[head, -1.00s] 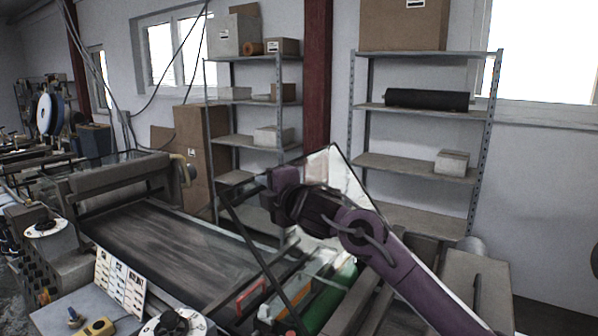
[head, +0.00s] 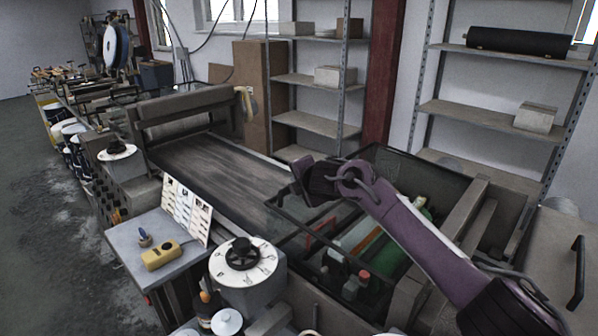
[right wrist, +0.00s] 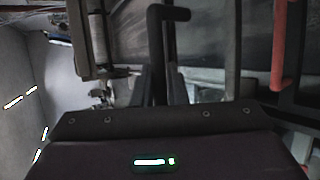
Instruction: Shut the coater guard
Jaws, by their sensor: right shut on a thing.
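The coater guard (head: 308,222) is a clear panel in a thin dark frame over the coater bay in the head view. It lies low over the bay; I cannot tell whether its edge touches the housing. In the right wrist view the black handle bar (right wrist: 165,14) runs down between the fingers (right wrist: 160,88). The green roller (head: 388,246) shows in the bay below, partly hidden by my right arm. My left gripper is in neither view.
A dark conveyor belt (head: 215,168) runs off to the left. A dial post (head: 246,262) and a small table with a yellow control box (head: 166,256) stand in front. Bottles (head: 352,286) are near the bay's front. Shelves (head: 490,118) stand behind.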

